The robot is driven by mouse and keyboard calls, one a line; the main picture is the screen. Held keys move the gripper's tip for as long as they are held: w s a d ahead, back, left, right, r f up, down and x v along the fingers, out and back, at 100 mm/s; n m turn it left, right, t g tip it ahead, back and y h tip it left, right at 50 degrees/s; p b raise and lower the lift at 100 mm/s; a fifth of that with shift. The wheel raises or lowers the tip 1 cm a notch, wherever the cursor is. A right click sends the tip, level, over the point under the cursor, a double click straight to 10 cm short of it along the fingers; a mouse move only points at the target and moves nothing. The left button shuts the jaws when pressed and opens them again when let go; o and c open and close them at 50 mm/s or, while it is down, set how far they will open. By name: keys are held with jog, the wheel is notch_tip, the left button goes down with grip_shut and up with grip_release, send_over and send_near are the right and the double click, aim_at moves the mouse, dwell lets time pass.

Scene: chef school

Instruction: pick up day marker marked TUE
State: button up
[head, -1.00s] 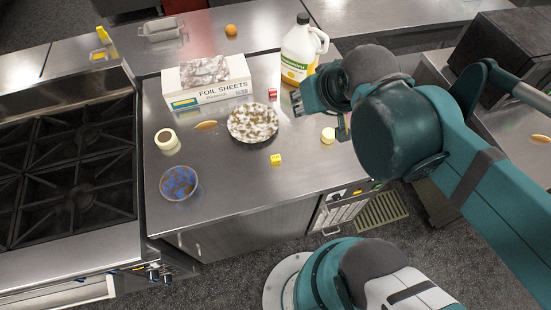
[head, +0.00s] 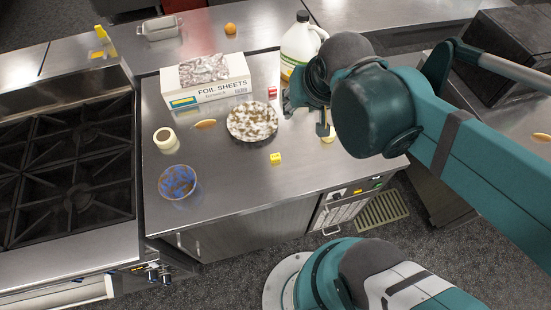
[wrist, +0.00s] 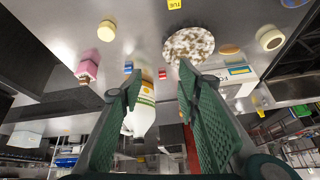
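The day marker marked TUE (head: 276,158) is a small yellow block on the steel counter, in front of the speckled plate. In the wrist view, which looks upside down, the yellow marker (wrist: 174,4) sits at the top edge with its lettering inverted. My gripper (head: 306,116) is above the counter, to the right of the plate and behind and right of the yellow marker. In the wrist view my gripper (wrist: 160,74) has its two green fingers apart with nothing held between them. In the head view the arm partly hides the fingers.
A red block (head: 272,91) stands behind the plate (head: 252,122); a blue block (wrist: 128,67) shows in the wrist view. A foil box (head: 210,88) and white jug (head: 299,42) stand behind. A tape roll (head: 166,139) and blue bowl (head: 179,182) are left. The front counter is clear.

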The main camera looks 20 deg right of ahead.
jog(key=w+a+f+m+g+h+b, duration=0.1)
jog(key=w+a+f+m+g+b, duration=0.25)
jog(key=f+m, duration=0.5)
jog(key=m+g+h+b, duration=0.2)
jog(key=m+h, duration=0.1)
jog(key=m, duration=0.3)
send_near(278, 155)
jog(key=shift+f+m+b, duration=0.35)
jog(key=shift+f+m, duration=0.2)
jog(key=shift+m, duration=0.1)
jog(key=shift+f, duration=0.1)
jog(key=shift+x, duration=1.2)
jog(key=shift+b+x, duration=0.6)
jog(key=shift+x, duration=2)
jog(key=shift+d, duration=0.15)
